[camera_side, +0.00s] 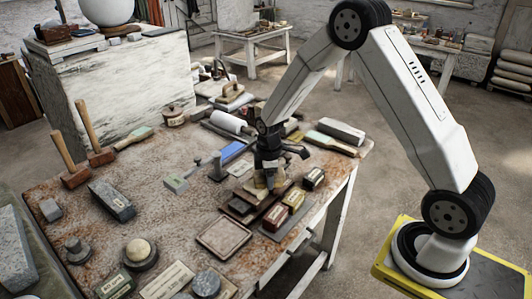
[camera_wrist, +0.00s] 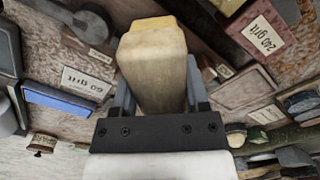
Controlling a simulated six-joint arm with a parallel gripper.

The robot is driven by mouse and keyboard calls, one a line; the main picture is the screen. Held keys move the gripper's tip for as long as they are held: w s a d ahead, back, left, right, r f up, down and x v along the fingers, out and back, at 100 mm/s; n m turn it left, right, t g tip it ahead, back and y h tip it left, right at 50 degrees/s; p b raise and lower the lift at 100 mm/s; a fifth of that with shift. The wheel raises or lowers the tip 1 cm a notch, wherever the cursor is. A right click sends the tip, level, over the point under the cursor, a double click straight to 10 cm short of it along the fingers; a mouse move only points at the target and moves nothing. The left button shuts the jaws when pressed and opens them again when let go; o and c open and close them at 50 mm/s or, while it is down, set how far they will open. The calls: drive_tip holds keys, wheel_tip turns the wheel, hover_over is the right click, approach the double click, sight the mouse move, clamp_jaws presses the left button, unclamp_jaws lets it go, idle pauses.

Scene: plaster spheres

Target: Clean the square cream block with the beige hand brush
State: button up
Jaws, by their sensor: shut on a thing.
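My gripper (camera_side: 266,168) is low over the middle right of the work table. In the wrist view its two fingers (camera_wrist: 160,88) are shut on the sides of a beige, smooth, block-like thing, which I take to be the beige hand brush (camera_wrist: 155,65). Its bristles are not visible. In the side view a small beige patch of it (camera_side: 261,183) shows below the fingers, close above a stack of dark flat pieces. A yellowish edge shows at its far end in the wrist view; I cannot tell whether this belongs to another thing. I cannot clearly pick out the square cream block.
Labelled grit blocks (camera_side: 294,198) stand close right of my gripper. A square brown tile (camera_side: 224,237) lies in front. Mallets (camera_side: 68,162), a grey stone (camera_side: 111,201) and a blue piece (camera_side: 233,152) lie to the left. A green-and-wood brush (camera_side: 331,143) lies behind right.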

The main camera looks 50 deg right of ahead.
sight(254, 173)
drive_tip(key=shift+w+a+r, duration=0.7)
drive_tip(key=shift+w+a, duration=0.05)
drive_tip(key=shift+f, duration=0.7)
idle(0.6)
drive_tip(key=shift+w+a, duration=0.1)
drive_tip(key=shift+w, duration=0.05)
drive_tip(key=shift+w+a, duration=0.25)
drive_tip(key=shift+a, duration=0.05)
drive_tip(key=shift+w, duration=0.1)
drive_tip(key=shift+w+a, duration=0.3)
drive_tip(key=shift+a, duration=0.05)
idle(0.4)
drive_tip(key=shift+s, duration=0.1)
drive_tip(key=shift+s+d+r, duration=0.1)
drive_tip(key=shift+s+d, duration=0.6)
drive_tip(key=shift+d, duration=0.05)
